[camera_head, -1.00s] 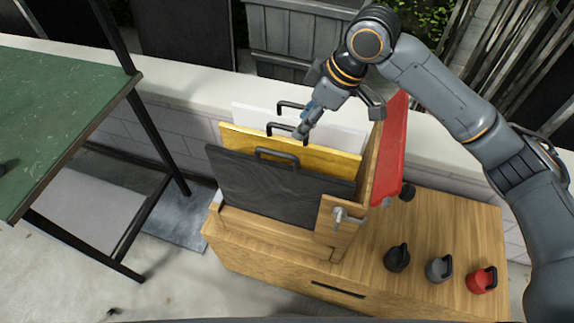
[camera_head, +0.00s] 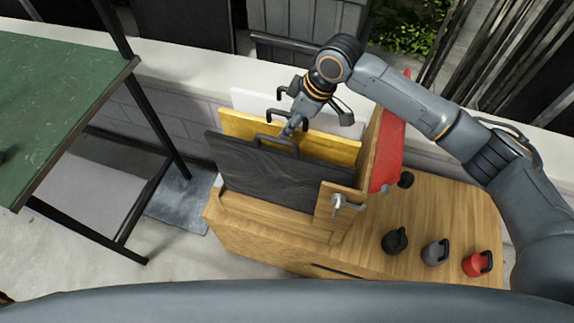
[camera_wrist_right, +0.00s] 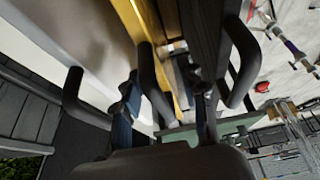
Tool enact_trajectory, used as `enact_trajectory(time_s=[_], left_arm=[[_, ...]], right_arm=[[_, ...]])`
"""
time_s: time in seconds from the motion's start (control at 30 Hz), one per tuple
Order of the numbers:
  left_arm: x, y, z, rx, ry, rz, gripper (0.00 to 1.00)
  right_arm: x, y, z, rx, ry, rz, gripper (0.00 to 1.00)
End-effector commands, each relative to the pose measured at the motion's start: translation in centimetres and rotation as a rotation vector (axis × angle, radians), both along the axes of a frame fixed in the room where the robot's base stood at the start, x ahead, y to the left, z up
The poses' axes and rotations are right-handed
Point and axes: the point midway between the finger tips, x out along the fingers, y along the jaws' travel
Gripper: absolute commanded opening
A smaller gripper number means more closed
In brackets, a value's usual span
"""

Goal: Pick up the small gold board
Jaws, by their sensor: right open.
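The gold board (camera_head: 335,148) stands upright in a wooden rack, between a black board (camera_head: 245,168) in front and a white board (camera_head: 245,100) behind. Each has a black handle on top. My right gripper (camera_head: 289,129) is at the top edge of the gold board, close to its handle. In the right wrist view, the open fingers (camera_wrist_right: 165,112) stand on either side of the gold board's handle (camera_wrist_right: 148,80), with a strip of the gold board (camera_wrist_right: 180,82) beyond. Whether they touch the handle cannot be told. My left gripper is not in view.
A red board (camera_head: 388,150) leans on the rack's right side. Several kettlebell-like weights, including a red one (camera_head: 477,264), stand on the wooden cabinet (camera_head: 440,205) at right. A green-topped table (camera_head: 60,100) is at left. Neighbouring handles sit close around the gripper.

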Motion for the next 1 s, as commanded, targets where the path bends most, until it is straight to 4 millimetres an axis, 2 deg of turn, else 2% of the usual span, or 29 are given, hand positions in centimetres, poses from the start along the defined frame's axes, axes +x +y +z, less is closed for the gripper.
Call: enact_trajectory(time_s=[0.03,0.2,0.43,0.47,0.6,0.67,1.0], left_arm=[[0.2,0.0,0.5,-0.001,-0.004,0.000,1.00],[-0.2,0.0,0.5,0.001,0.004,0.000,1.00],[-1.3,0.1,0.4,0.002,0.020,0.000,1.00],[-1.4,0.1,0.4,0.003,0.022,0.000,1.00],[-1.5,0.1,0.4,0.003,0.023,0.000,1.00],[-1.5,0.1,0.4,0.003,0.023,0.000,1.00],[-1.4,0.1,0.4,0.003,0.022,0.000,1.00]], right_arm=[[0.2,0.1,-0.6,0.000,0.002,-0.001,0.41],[0.4,0.8,-2.3,0.000,0.000,0.000,0.41],[0.4,0.9,-2.6,0.001,-0.002,0.001,0.41],[0.4,0.9,-2.6,0.001,-0.002,0.001,0.39],[0.4,0.9,-2.5,0.001,-0.002,0.001,0.11],[0.4,0.9,-2.5,0.001,-0.002,0.001,0.00],[0.5,0.9,-2.4,0.002,-0.003,0.000,0.00]])
